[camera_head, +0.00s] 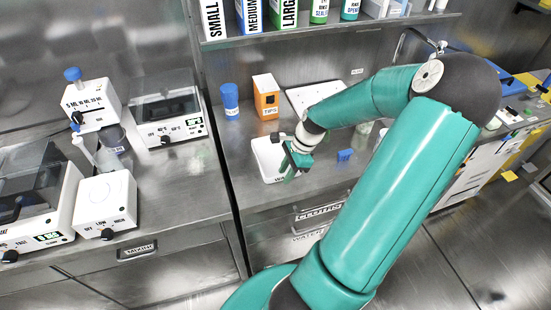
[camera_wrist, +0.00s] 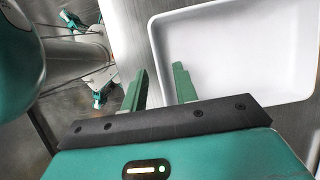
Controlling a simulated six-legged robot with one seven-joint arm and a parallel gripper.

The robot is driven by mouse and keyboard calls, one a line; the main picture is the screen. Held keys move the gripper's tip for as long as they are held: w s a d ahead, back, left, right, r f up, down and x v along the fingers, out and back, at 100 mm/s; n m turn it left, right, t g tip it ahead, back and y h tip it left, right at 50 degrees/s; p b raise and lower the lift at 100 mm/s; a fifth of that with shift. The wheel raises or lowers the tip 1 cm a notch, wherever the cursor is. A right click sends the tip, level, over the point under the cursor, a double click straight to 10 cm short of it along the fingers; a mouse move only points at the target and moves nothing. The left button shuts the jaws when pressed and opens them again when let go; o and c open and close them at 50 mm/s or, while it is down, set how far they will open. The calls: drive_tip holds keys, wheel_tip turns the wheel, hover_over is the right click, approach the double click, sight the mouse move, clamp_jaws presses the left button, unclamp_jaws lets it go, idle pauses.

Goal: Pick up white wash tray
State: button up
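The white wash tray (camera_head: 265,152) sits on the steel bench in the head view, partly hidden by my gripper (camera_head: 297,163). In the wrist view the tray (camera_wrist: 240,50) is a shallow, empty white tray with rounded corners. My gripper (camera_wrist: 161,68) is open, with its two green fingers apart. The right finger overlaps the tray's inside and the left finger shows outside its left wall, so that wall lies between them in the picture. I cannot tell whether either finger touches the tray.
A blue-capped bottle (camera_head: 230,100) and an orange tips box (camera_head: 266,97) stand behind the tray. A small blue item (camera_head: 345,155) lies to its right. A shelf of labelled boxes (camera_head: 289,14) hangs above. White lab devices (camera_head: 104,203) fill the left bench.

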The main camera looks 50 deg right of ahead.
drive_tip(key=shift+f, duration=0.2)
clamp_jaws()
